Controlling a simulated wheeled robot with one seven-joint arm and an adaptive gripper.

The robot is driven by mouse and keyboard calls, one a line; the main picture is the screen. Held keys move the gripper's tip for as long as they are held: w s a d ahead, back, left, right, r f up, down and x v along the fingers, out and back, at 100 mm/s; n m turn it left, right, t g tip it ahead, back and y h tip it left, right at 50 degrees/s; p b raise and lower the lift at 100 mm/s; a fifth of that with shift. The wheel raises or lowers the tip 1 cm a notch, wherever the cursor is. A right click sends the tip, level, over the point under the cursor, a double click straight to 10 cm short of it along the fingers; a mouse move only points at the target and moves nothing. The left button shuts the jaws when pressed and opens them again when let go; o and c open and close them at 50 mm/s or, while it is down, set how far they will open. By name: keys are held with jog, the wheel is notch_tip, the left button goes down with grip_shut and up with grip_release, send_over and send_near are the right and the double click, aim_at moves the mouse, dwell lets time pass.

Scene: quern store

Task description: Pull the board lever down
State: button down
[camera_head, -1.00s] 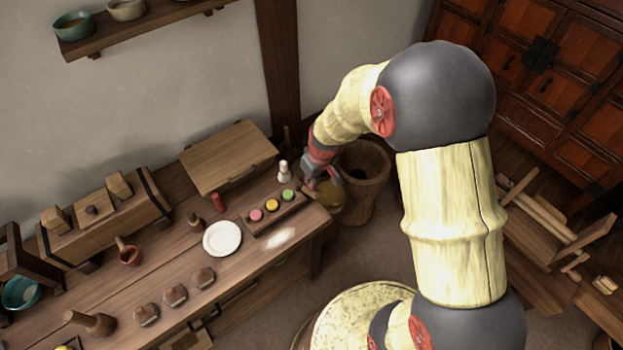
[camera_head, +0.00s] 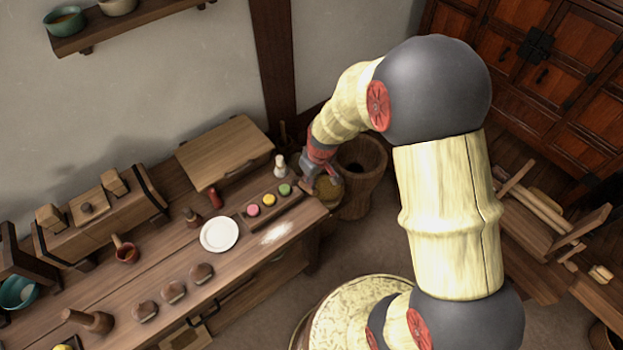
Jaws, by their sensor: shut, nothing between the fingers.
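I cannot clearly make out a lever in this view. A broad wooden board (camera_head: 222,153) lies at the back of the long table, with a small dark fitting along its front edge; I cannot tell whether that is the lever.
The table holds a sweets tray (camera_head: 285,212), a white bottle (camera_head: 280,166), a red bottle (camera_head: 215,198), a white plate (camera_head: 219,234) and several brown buns. A wooden mortar (camera_head: 362,190) stands on the floor beyond the gripper. A wooden frame (camera_head: 545,230) stands right.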

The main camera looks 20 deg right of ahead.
jog(key=shift+w+a, duration=0.1)
jog(key=shift+w, duration=0.15)
jog(key=shift+w+r+p, duration=0.2)
jog(key=shift+r+p, duration=0.35)
jog(key=shift+r, duration=0.1)
jog(key=r, duration=0.1)
jog(key=r+p, duration=0.2)
jog(key=r, duration=0.1)
jog(key=shift+w+a, duration=0.1)
jog(key=shift+w, duration=0.25)
jog(key=s+p+v, duration=0.1)
jog(key=p+v, duration=0.1)
jog(key=v, duration=0.6)
jog(key=shift+s+f, duration=0.1)
jog(key=shift+s, duration=0.05)
